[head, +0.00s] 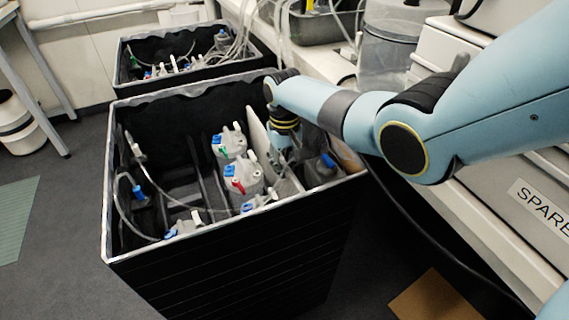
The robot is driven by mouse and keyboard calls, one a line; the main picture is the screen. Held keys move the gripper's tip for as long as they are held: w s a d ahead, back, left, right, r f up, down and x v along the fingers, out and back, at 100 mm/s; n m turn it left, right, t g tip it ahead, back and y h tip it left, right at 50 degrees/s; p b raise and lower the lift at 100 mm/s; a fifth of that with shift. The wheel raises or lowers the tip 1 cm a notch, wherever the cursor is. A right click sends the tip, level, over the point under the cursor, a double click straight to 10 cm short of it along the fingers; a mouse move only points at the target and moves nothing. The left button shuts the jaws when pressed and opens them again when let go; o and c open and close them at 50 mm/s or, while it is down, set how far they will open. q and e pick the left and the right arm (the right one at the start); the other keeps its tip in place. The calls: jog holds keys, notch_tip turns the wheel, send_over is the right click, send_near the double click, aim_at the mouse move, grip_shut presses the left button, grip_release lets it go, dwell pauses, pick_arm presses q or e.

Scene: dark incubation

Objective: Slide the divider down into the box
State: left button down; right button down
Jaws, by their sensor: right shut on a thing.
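The box (235,245) is a large black, open-topped bin with a grey rim, standing on the floor. The divider (257,132) is a pale upright panel inside the right part of the box, running front to back. Its top edge shows near or below the rim; its lower part is hidden by bottles. My right gripper (277,156) reaches down into the box from above and is shut on the divider. Its fingers are small and partly hidden by my own wrist. My left gripper is not in view.
White bottles (240,178) with coloured caps and tubing stand left of the divider. Dark slots (180,185) lie further left. A second black box (190,80) stands behind. A bench with drawers (520,190) runs close along the right.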

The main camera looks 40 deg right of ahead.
jog(key=shift+f+b, duration=0.6)
jog(key=shift+f, duration=0.5)
jog(key=shift+s+f+b, duration=0.2)
jog(key=shift+f+b, duration=0.05)
jog(key=shift+b, duration=0.2)
jog(key=c, duration=1.8)
grip_release()
jog(key=shift+a+f, duration=0.1)
jog(key=o, duration=0.5)
jog(key=shift+w+f, duration=0.15)
jog(key=shift+o, duration=0.4)
jog(key=shift+r, duration=0.2)
